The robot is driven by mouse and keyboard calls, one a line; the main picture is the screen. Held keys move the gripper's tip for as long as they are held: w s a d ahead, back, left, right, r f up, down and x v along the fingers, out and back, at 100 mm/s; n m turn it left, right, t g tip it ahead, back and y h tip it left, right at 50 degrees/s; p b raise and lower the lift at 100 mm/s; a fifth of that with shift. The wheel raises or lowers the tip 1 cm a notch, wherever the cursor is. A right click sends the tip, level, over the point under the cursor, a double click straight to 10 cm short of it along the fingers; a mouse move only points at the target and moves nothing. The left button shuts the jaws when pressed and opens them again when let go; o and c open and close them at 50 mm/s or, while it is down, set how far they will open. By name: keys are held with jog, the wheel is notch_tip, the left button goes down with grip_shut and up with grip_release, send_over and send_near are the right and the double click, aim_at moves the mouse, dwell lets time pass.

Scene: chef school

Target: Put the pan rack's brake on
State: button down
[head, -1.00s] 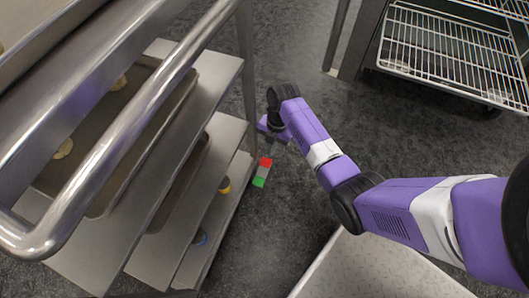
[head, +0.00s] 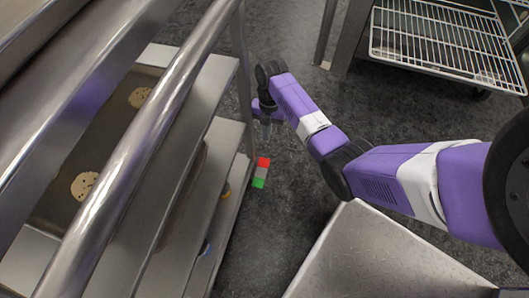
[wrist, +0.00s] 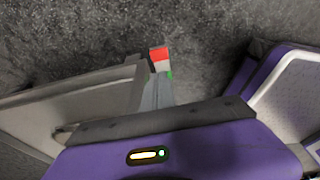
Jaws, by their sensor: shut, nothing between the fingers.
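The pan rack (head: 205,130) is a steel rack on the left in the head view, with a thick bent rail and stacked shelves. A small tab with a red end, a pale middle and a green end (head: 261,172) sticks out low beside its right edge; it looks like the brake pedal. Its red end (wrist: 158,54) and a bit of green also show in the wrist view, partly behind the fingers. My gripper (head: 266,132) is shut and empty, pointing down just above the red end in the picture. In the wrist view the fingers (wrist: 157,94) overlap the tab; contact cannot be told.
A wire-shelf rack (head: 430,45) stands at the top right. Dark floor (head: 300,190) is open between them. A metal-topped surface (head: 375,260) is at the bottom.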

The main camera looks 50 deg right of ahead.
jog(key=b, duration=0.8)
send_near(264, 159)
jog(key=f, duration=0.3)
jog(key=s+a+f, duration=0.1)
jog(key=f, duration=0.1)
jog(key=shift+w+d+f, duration=0.1)
jog(key=shift+f, duration=0.6)
jog(key=shift+r, duration=0.1)
